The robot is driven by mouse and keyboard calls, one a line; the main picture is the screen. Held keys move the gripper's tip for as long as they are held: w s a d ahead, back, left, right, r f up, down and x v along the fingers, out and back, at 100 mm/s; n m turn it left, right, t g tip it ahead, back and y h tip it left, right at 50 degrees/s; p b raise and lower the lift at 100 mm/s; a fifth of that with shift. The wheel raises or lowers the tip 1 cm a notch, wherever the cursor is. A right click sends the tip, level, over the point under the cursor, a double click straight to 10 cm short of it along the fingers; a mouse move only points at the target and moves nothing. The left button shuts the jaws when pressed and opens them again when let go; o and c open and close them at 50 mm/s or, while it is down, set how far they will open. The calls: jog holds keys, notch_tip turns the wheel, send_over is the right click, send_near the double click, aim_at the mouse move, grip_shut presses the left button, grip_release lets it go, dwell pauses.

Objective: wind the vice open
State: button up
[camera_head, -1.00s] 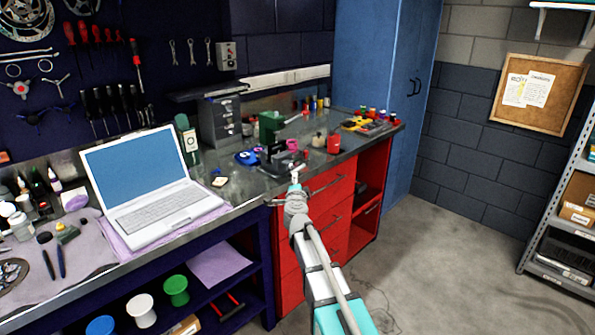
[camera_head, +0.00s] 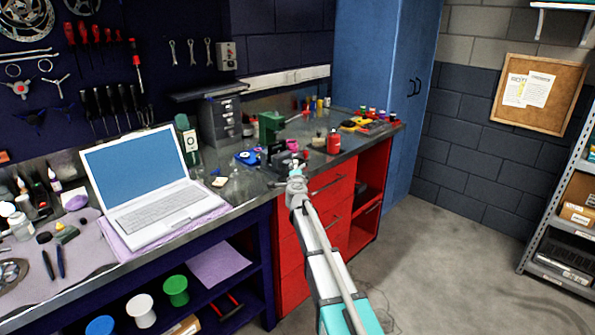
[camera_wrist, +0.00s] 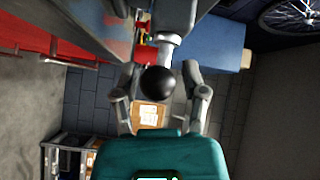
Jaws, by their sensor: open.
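The vice (camera_head: 279,156) is a small dark body near the front edge of the metal bench top, partly hidden by my arm in the head view. In the wrist view its dark grey body (camera_wrist: 172,14) is at the top, and a pale bar runs down from it to a round black knob (camera_wrist: 158,82). My gripper (camera_wrist: 160,78) is open, with one finger on each side of the knob. Gaps show beside the knob, so I see no grip on it. In the head view my gripper (camera_head: 296,172) is at the vice, its fingers too small to judge.
A red can (camera_head: 333,142), a green device (camera_head: 270,126) and a blue item (camera_head: 247,157) stand close around the vice. An open laptop (camera_head: 150,180) is to the left. Red drawers (camera_head: 318,215) are below the bench edge. The floor (camera_head: 440,260) to the right is clear.

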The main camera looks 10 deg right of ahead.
jog(key=shift+c, duration=0.2)
grip_shut()
jog(key=shift+m+g+y+p, duration=0.3)
jog(key=shift+m+g+p, duration=0.7)
jog(key=shift+p, duration=0.75)
jog(key=shift+s+m+g+p, duration=0.1)
jog(key=shift+m+g+p, duration=0.2)
jog(key=shift+g+p, duration=0.15)
jog(key=shift+o, duration=0.2)
grip_release()
jog(key=shift+f+n+t+b, duration=0.1)
jog(key=shift+n+t+b, duration=1.3)
jog(key=shift+b, duration=0.85)
